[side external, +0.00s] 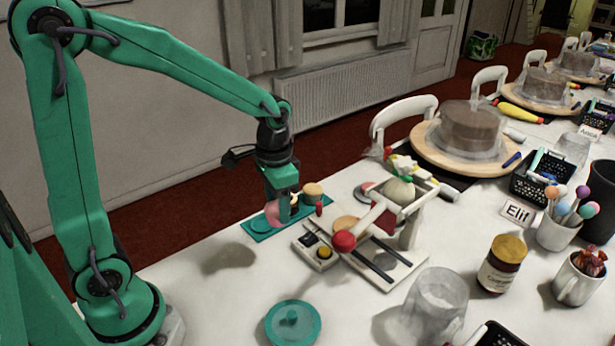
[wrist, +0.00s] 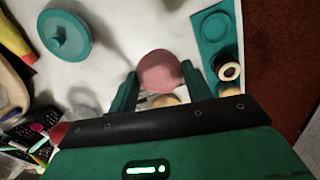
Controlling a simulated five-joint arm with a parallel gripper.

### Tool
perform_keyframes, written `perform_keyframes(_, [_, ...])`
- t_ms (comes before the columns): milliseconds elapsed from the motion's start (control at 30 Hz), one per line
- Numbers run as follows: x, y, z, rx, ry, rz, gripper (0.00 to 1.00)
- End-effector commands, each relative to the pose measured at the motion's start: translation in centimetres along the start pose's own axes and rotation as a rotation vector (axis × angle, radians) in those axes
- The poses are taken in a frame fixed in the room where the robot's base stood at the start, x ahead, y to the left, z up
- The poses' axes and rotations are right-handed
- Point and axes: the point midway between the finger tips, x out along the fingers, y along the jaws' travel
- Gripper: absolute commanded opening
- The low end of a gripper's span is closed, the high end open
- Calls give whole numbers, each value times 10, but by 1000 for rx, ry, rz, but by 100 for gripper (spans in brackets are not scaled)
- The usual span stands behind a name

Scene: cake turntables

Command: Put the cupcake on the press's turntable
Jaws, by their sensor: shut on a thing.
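My gripper (side external: 281,212) is shut on a round pink thing, which I take for the cupcake (side external: 272,213). In the wrist view its pink top (wrist: 160,71) sits between the two green fingers. It is held over or near the teal tray (side external: 258,232); its height above the tray is hard to tell. The press (side external: 407,264) stands right of my gripper, with a pale frame and a red knob (side external: 344,241). A tan disc (side external: 345,224) under its lever may be the turntable; the lever partly hides it.
The tray also holds a tan-topped piece (side external: 313,189); a dark-ringed piece shows in the wrist view (wrist: 228,69). A small box with a yellow button (side external: 324,253) adjoins the press. A teal lidded disc (side external: 292,322), a clear tumbler (side external: 436,300) and a jar (side external: 502,264) stand nearer the camera.

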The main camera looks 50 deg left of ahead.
Motion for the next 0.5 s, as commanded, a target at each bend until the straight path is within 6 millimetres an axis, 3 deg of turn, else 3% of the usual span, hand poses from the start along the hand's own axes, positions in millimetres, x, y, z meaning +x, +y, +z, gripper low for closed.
perform_keyframes(267, [-4,0,-21,-22,0,0,26])
perform_keyframes(500, [-12,2,-64,-75,0,0,26])
